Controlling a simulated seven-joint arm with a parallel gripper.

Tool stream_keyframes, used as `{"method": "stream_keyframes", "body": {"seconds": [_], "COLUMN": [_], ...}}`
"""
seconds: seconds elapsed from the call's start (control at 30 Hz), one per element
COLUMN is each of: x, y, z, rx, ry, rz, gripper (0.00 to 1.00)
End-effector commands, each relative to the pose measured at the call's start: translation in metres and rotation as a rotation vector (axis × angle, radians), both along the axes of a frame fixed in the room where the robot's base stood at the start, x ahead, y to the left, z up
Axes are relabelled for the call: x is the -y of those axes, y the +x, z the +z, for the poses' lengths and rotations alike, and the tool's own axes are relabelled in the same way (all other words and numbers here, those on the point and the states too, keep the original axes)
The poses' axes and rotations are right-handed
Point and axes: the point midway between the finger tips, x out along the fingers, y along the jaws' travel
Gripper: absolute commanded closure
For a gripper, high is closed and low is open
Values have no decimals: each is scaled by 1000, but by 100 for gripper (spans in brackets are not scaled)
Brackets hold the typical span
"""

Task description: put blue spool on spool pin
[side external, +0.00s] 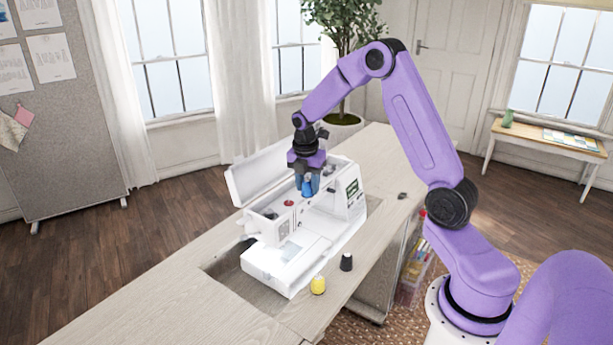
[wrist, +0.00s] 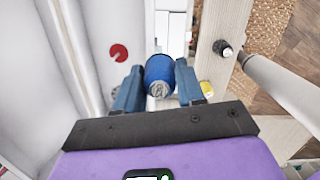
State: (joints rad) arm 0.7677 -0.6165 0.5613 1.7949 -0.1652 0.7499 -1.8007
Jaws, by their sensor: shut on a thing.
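The blue spool (wrist: 159,72) is between the two blue-grey fingers of my gripper (wrist: 160,92) in the wrist view. In the side view my gripper (side external: 307,184) points down over the top of the white sewing machine (side external: 268,228), shut on the blue spool (side external: 308,188). The spool's lower end and what lies directly under it are hard to make out. A red disc (wrist: 118,52) on the machine top shows left of the spool in the wrist view, and in the side view (side external: 288,203). I cannot make out the spool pin for certain.
The machine's raised lid (side external: 262,176) stands behind my gripper. A yellow spool (side external: 318,285) and a black spool (side external: 346,262) stand on the table's front edge. A small dark object (side external: 402,196) lies farther right. The tabletop (side external: 190,290) left of the machine is clear.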

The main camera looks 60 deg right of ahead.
Motion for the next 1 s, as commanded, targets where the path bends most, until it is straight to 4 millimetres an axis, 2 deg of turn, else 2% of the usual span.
{"method": "stream_keyframes", "body": {"seconds": [0.1,0.27,1.0], "x": [0,0,0], "y": [0,5,62], "z": [-9,-12,-16], "rx": [-1,1,0], "ry": [0,0,0], "rz": [-1,-1,-2], "gripper": [90,90,90]}}
